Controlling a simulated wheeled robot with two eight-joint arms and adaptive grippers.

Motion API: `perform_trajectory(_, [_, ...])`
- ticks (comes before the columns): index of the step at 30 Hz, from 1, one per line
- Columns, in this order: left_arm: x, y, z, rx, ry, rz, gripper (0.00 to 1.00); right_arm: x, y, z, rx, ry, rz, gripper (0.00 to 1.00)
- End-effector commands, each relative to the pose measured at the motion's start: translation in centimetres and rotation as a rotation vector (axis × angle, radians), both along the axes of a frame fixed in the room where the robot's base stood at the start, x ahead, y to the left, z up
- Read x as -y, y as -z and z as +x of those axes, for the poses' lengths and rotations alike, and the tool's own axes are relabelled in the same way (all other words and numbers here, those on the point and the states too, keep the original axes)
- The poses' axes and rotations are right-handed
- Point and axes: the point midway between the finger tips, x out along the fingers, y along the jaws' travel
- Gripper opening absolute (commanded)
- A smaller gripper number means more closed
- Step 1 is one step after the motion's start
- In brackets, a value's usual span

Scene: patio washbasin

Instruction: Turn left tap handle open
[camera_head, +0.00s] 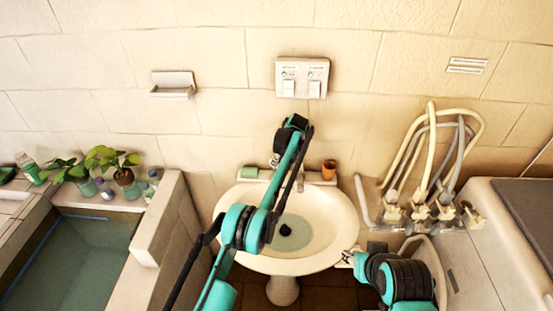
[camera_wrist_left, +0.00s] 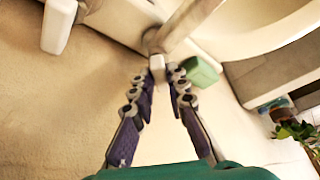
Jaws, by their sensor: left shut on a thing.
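The white washbasin (camera_head: 335,215) stands in the middle of the head view, against the tiled wall. My left arm reaches over it, and my left gripper (camera_head: 276,161) is at the basin's back edge. In the left wrist view, my left gripper (camera_wrist_left: 160,80) has its two purple fingers closed around a small pale tap handle (camera_wrist_left: 157,66). The handle sits by a metal tap part (camera_wrist_left: 152,40). The arm hides much of the tap in the head view. My right gripper (camera_head: 348,257) is low at the basin's right front rim; its jaws are too small to judge.
A green block (camera_head: 249,172) and an orange cup (camera_head: 329,171) sit on the basin's back ledge, either side of my arm. A stone-walled water trough (camera_head: 75,250) with potted plants (camera_head: 125,176) is left. Pale curved hoses (camera_head: 430,150) stand right. A switch panel (camera_head: 302,78) is above.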

Motion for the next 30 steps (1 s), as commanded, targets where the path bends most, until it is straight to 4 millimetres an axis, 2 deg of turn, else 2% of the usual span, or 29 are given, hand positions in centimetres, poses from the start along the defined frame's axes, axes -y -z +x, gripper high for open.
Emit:
perform_trajectory(6, [0.01, 0.0, -0.09, -0.003, -0.034, 0.001, 0.0, 0.0, -0.59, 0.0, 0.0, 0.0, 0.0, 0.4])
perform_trajectory(20, [0.01, 0.14, -0.15, -0.006, -0.042, 0.001, 0.0, 0.0, -0.62, 0.0, 0.0, 0.0, 0.0, 0.4])
perform_trajectory(21, [0.01, 0.14, -0.15, -0.006, -0.042, 0.001, 0.17, 0.0, -0.62, 0.0, 0.0, 0.0, 0.0, 0.4])
perform_trajectory(23, [0.02, 0.14, -0.14, -0.006, -0.042, 0.001, 0.33, 0.0, -0.62, 0.0, 0.0, 0.0, 0.0, 0.4])
perform_trajectory(24, [0.01, 0.12, -0.13, -0.005, -0.042, 0.0, 0.35, 0.0, -0.62, 0.0, 0.0, 0.0, 0.0, 0.4])
perform_trajectory(30, [0.01, 0.07, -0.09, -0.004, -0.041, 0.001, 0.35, 0.0, -0.64, 0.0, 0.0, 0.0, 0.0, 0.4])
